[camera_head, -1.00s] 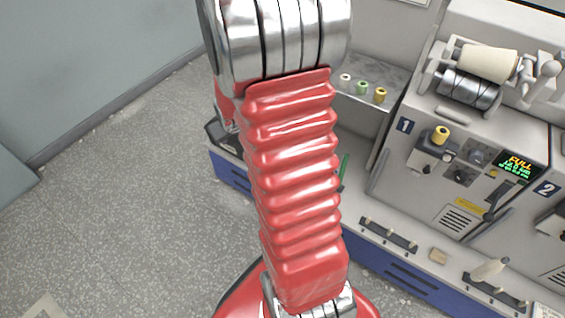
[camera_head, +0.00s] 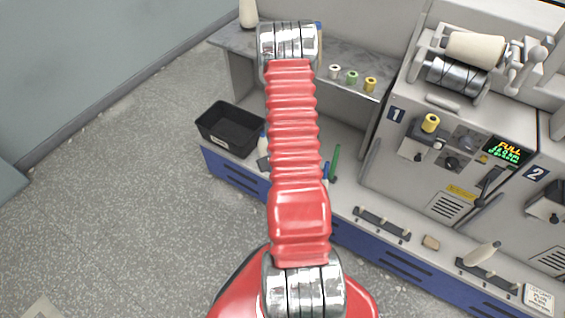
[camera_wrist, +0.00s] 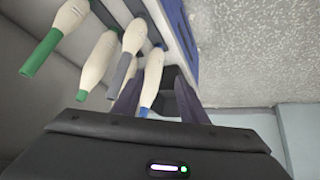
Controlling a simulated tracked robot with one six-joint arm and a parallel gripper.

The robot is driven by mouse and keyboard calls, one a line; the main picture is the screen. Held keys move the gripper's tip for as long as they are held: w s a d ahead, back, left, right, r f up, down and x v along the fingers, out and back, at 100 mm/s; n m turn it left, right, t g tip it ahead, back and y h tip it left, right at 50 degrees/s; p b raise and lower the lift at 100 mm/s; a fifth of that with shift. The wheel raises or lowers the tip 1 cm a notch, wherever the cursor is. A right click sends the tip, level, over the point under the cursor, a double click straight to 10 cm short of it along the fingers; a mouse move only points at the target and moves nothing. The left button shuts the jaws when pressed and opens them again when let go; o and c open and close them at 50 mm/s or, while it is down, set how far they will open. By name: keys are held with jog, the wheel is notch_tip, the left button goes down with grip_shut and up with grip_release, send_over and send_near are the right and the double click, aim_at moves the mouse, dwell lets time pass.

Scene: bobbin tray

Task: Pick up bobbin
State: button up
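In the head view my gripper is hidden behind my red arm. Green (camera_head: 335,163) and blue (camera_head: 326,170) ends show just right of the arm.
A black bin (camera_head: 230,128) stands left of the arm on the low ledge. Small white (camera_head: 334,71), green (camera_head: 351,77) and yellow (camera_head: 370,84) spools sit on the shelf (camera_head: 300,68). Winding machine 1 (camera_head: 410,165) stands at right. The floor at left is clear.

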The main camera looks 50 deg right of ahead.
jog(key=s+d+f+t+h, duration=0.3)
jog(key=f+t, duration=0.2)
jog(key=f, duration=0.2)
jog(key=s+a+m+t+h, duration=0.2)
jog(key=s+h, duration=0.2)
jog(key=s, duration=0.2)
jog(key=shift+s+a+r+m+t, duration=0.3)
jog(key=shift+a+r, duration=0.05)
jog(key=shift+a, duration=0.05)
jog(key=shift+w+d, duration=0.1)
jog(key=shift+w, duration=0.05)
jog(key=x, duration=0.8)
jog(key=shift+d, duration=0.2)
jog(key=shift+w+r, duration=0.1)
jog(key=shift+r, duration=0.05)
jog(key=shift+x, duration=2.55)
jog(key=shift+d+r, duration=0.1)
jog(key=shift+r, duration=0.05)
